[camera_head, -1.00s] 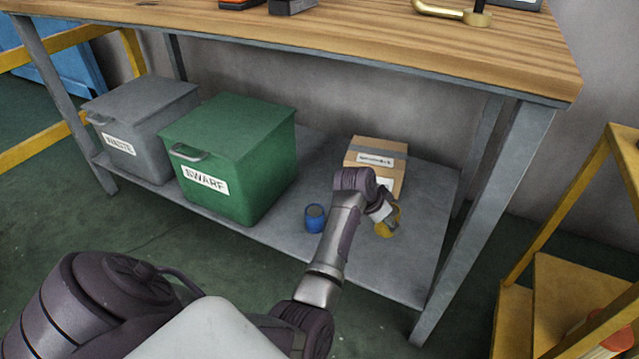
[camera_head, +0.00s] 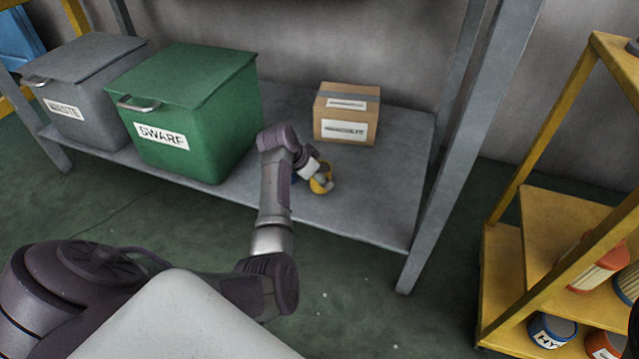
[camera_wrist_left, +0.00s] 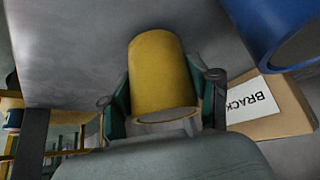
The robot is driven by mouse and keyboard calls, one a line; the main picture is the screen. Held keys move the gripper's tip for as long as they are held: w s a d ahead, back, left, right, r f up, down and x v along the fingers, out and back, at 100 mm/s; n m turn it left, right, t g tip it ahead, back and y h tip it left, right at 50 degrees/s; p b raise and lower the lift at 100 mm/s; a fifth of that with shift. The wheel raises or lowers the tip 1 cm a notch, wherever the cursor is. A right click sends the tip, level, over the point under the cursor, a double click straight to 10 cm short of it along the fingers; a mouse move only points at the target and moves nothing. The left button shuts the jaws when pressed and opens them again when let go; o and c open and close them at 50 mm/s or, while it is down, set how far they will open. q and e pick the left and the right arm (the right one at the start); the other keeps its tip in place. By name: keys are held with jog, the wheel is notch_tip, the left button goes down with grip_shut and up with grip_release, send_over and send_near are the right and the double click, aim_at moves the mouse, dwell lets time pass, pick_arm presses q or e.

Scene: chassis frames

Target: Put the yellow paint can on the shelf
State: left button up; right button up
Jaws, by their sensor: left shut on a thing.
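The yellow paint can (camera_head: 321,186) is at the end of my left arm, over the grey lower shelf (camera_head: 375,205) of the workbench. My left gripper (camera_wrist_left: 163,92) is shut on it, with one finger on each side of the can (camera_wrist_left: 160,62) in the left wrist view. I cannot tell how far the can is above the lower shelf. A yellow shelf rack (camera_head: 508,275) stands at the right in the head view, apart from the can. My right gripper is not in view.
A cardboard box (camera_head: 347,112) sits behind the can. A blue can (camera_wrist_left: 280,35) is close by, mostly hidden by my arm in the head view. Green (camera_head: 185,110) and grey (camera_head: 85,85) bins stand left. A bench leg (camera_head: 455,170) stands between can and rack. The rack holds several cans.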

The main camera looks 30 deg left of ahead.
pick_arm(q)
jog(key=shift+f, duration=0.2)
jog(key=o, duration=1.4)
jog(key=shift+f, duration=0.1)
